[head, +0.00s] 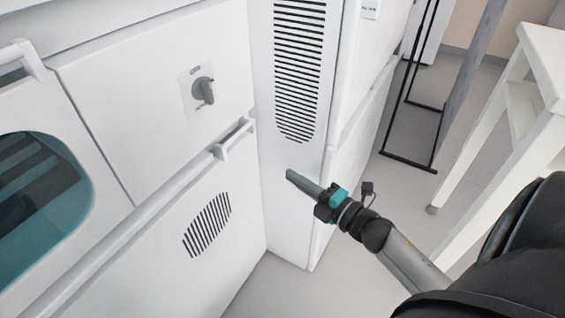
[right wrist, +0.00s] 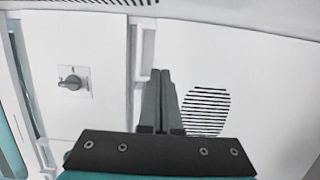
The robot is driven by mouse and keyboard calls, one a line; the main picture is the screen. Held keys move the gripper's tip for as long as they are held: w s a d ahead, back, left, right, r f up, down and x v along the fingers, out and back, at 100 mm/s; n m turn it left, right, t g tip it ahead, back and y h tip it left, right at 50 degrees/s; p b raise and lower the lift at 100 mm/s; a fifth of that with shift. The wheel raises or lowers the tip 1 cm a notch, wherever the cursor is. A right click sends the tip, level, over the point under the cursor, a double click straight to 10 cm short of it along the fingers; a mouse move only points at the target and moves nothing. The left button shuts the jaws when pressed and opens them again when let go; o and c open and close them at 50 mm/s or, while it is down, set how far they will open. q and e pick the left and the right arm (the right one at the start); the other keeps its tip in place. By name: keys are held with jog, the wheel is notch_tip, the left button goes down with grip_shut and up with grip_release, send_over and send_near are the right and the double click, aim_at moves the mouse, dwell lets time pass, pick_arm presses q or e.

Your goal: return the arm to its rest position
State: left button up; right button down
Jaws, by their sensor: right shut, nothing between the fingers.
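My right gripper (head: 304,183) is in the middle of the head view, its arm coming in from the lower right. Its fingers point to the upper left, in front of the white cabinets. In the right wrist view its two fingers (right wrist: 160,100) lie together, shut with nothing between them. My left gripper is not in view.
A white cabinet front (head: 150,250) with a grey knob (head: 204,91), a handle (head: 235,138) and slotted vents stands at the left. A tall vented white cabinet (head: 262,110) stands behind the gripper. A white table (head: 500,150) stands at the right.

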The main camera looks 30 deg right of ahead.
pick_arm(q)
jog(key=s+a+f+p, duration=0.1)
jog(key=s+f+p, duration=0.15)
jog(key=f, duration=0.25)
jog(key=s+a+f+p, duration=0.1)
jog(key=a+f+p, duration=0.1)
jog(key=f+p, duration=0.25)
pick_arm(e)
jog(key=s+f+m+g+h, duration=0.2)
jog(key=s+f+m+g, duration=0.15)
jog(key=f+m, duration=0.45)
jog(key=s+f+m+g+h, duration=0.3)
jog(key=s+f+m, duration=0.15)
jog(key=f, duration=0.75)
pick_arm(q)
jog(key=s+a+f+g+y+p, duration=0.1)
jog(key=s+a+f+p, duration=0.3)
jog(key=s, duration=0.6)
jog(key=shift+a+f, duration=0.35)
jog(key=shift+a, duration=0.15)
pick_arm(e)
jog(key=s+a+f+m+g, duration=0.3)
jog(key=s+f+g, duration=0.1)
jog(key=s, duration=0.7)
jog(key=s+a+f+m+g, duration=0.3)
jog(key=s+f+g, duration=0.2)
jog(key=s, duration=0.6)
jog(key=shift+s+f, duration=0.15)
jog(key=shift+f, duration=0.55)
